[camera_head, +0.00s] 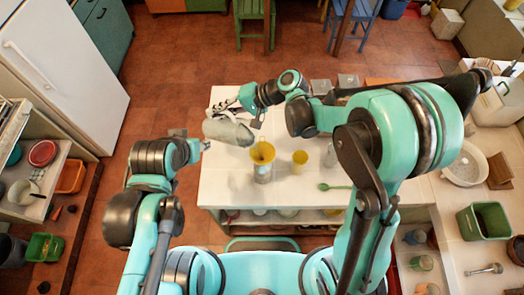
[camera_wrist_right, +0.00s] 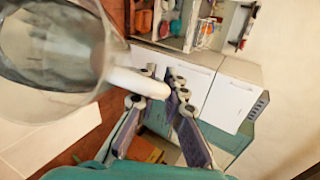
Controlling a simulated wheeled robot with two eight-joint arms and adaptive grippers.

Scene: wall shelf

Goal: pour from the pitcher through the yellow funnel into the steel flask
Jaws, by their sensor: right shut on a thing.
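The pitcher (camera_head: 228,131), pale grey and see-through, is tipped onto its side above the white table, left of the funnel. My right gripper (camera_head: 238,103) is shut on its handle; in the right wrist view the white handle (camera_wrist_right: 138,83) sits between the fingers and the clear body (camera_wrist_right: 50,40) fills the upper left. The yellow funnel (camera_head: 262,152) stands upright in the mouth of the steel flask (camera_head: 263,175), whose upper part it hides. The pitcher is apart from the funnel. My left gripper (camera_head: 205,146) is left of the table, small and unclear. No liquid stream shows.
A yellow cup (camera_head: 300,161) stands right of the funnel, and a green spoon (camera_head: 335,187) lies further right. Grey metal containers (camera_head: 347,81) stand at the table's back, partly behind my right arm. The table's front left is clear.

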